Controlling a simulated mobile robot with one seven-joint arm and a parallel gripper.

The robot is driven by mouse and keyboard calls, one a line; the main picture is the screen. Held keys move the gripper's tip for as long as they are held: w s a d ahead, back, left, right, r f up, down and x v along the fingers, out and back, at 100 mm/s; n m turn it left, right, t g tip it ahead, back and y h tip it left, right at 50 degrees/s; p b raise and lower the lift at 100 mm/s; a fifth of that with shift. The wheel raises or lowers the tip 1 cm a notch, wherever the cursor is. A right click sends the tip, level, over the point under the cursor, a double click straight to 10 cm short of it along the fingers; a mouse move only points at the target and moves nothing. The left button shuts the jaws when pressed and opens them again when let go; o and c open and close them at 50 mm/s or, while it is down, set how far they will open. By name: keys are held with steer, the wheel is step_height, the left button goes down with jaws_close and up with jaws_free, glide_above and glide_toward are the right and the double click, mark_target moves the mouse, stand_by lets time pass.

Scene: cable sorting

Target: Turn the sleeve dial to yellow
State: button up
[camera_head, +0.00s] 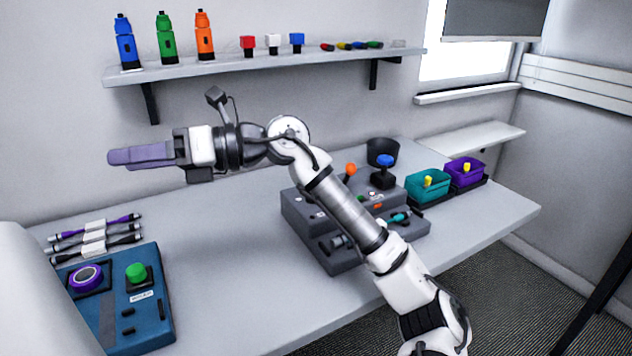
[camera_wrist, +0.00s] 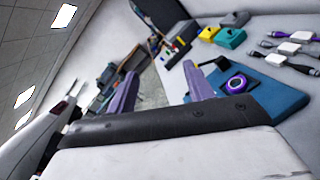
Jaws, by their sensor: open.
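The sleeve dial (camera_head: 86,277) is a round knob with a purple ring on a dark square base. It sits on the left part of a blue panel (camera_head: 150,329) at the table's left end. In the wrist view the dial (camera_wrist: 237,84) shows just right of the right finger, with its ring purple. My gripper (camera_head: 118,157) has purple fingers and points left, raised above the table, apart from the panel. In the wrist view my gripper (camera_wrist: 160,70) is open, with nothing between its fingers.
A green button (camera_head: 136,272) stands beside the dial. Several labelled cables (camera_head: 94,240) lie behind the panel. A grey console (camera_head: 325,255) with levers stands mid-table; teal (camera_head: 427,187) and purple (camera_head: 464,174) bins stand right. A shelf (camera_head: 270,63) hangs above. The table between panel and console is clear.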

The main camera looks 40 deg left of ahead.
steer(key=w+f+m+t+h, duration=0.1)
steer(key=w+f+m+t, duration=0.3)
steer(key=w, duration=0.6)
steer(key=w+f+n+t+h, duration=0.1)
steer(key=w+f+t, duration=0.1)
steer(key=w+t, duration=0.65)
steer(key=w+d+m+t+h+p, duration=0.1)
steer(key=w+d+m+t+h, duration=0.1)
steer(key=w+d, duration=0.4)
steer(key=w+d+m+t+h, duration=0.15)
steer(key=w+d, duration=0.25)
steer(key=w, duration=0.5)
steer(key=x, duration=0.4)
steer(key=p+x, duration=0.1)
steer(key=x, duration=0.4)
steer(key=s+p+x, duration=0.1)
steer(key=x, duration=0.3)
steer(key=shift+a+f, duration=0.15)
steer(key=shift+a, duration=0.2)
steer(key=shift+c, duration=0.4)
steer(key=c, duration=0.9)
